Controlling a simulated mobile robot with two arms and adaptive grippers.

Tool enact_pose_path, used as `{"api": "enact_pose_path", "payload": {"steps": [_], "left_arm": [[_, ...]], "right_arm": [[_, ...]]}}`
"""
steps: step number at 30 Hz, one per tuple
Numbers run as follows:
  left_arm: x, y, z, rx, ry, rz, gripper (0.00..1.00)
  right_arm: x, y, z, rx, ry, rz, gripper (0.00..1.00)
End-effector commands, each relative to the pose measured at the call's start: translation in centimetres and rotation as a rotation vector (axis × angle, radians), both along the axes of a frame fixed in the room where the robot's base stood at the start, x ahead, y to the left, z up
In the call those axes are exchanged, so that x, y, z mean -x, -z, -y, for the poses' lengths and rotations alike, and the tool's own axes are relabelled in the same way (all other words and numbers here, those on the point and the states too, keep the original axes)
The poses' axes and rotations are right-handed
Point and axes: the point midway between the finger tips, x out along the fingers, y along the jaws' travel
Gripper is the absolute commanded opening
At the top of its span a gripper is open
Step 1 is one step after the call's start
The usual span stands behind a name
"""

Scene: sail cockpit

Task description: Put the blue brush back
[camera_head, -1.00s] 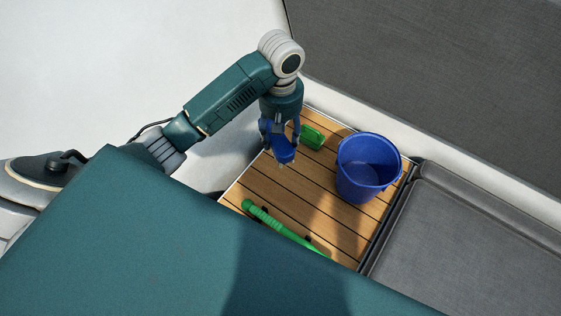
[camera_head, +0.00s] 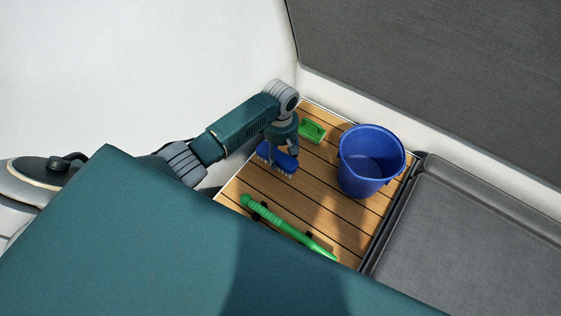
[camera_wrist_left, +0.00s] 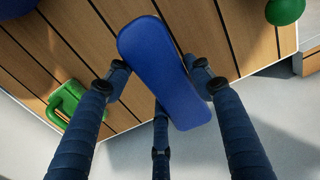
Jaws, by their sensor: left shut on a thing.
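The blue brush (camera_head: 276,158) has a blue back and pale bristles pointing down. My left gripper (camera_head: 281,150) is shut on it and holds it over the left part of the slatted wooden deck (camera_head: 300,190). In the left wrist view, the brush's blue back (camera_wrist_left: 165,70) lies between the dark blue fingers of the left gripper (camera_wrist_left: 160,85). Whether the bristles touch the wood cannot be told. My right gripper is not in view.
A green holder-like piece (camera_head: 311,130) sits behind the brush; it also shows in the left wrist view (camera_wrist_left: 68,103). A blue bucket (camera_head: 370,160) stands to the right. A green bar-like handle (camera_head: 290,228) lies in front. Grey cushions (camera_head: 470,220) border the right.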

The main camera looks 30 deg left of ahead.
Motion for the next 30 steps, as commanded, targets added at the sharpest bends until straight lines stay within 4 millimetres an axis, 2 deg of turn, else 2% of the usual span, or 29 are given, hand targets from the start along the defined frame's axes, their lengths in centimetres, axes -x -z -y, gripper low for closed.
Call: {"api": "enact_pose_path", "payload": {"steps": [10, 23, 24, 27, 30], "left_arm": [[-0.1, 3.9, 0.0, -0.001, 0.001, 0.001, 0.18], [-0.1, 4.6, 0.0, 0.0, 0.001, 0.002, 0.18], [0.0, 4.7, 0.0, 0.0, 0.0, 0.002, 0.54], [0.0, 4.6, 0.0, 0.0, 0.001, 0.002, 0.71], [0.0, 4.6, 0.0, 0.0, 0.001, 0.002, 0.71]], "right_arm": [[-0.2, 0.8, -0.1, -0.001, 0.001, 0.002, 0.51], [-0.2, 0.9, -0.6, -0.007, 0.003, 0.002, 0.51], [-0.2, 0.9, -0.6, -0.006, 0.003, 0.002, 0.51], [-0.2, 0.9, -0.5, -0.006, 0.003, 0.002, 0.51], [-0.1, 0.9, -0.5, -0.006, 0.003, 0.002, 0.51]]}}
